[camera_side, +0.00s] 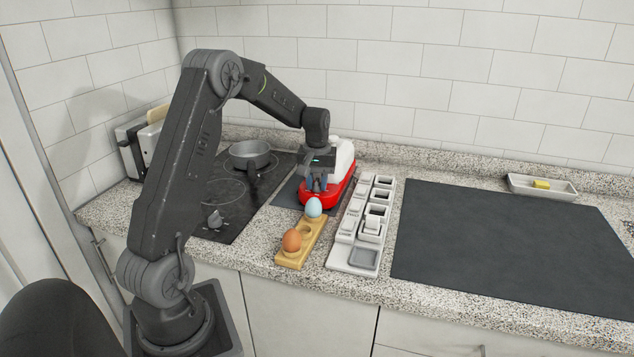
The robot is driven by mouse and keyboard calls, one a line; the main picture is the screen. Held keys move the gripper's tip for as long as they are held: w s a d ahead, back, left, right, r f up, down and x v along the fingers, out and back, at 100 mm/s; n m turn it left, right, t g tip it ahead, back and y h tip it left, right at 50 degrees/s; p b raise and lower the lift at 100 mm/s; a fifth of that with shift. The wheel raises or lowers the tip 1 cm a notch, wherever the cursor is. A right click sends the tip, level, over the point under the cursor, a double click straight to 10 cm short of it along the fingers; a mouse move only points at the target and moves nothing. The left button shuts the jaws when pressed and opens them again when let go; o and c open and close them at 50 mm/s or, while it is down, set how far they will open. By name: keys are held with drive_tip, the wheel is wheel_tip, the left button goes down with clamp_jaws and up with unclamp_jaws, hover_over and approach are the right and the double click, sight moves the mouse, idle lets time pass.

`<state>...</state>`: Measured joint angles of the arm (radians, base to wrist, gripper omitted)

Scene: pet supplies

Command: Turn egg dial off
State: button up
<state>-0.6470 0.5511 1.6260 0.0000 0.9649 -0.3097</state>
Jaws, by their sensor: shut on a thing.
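A red and white appliance (343,160), which looks like the egg cooker, stands at the back of the counter. My gripper (317,186) is at its front left side, pointing down close to the red base. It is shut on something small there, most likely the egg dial. The dial itself is hidden by the fingers, so its setting cannot be seen. A wooden egg holder (308,241) sits in front of the appliance. It carries a pale blue egg (313,207) and a brown egg (292,240).
A white rack with compartments (338,257) stands right of the egg holder. A dark mat (500,245) lies further right and is clear. A cooktop with a grey pan (250,154) and a toaster (131,148) are at left.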

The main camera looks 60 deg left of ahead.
sight(317, 180)
drive_tip(key=o, duration=0.9)
drive_tip(key=shift+o, duration=0.2)
wheel_tip(317, 180, up, 14)
drive_tip(key=shift+f, duration=0.1)
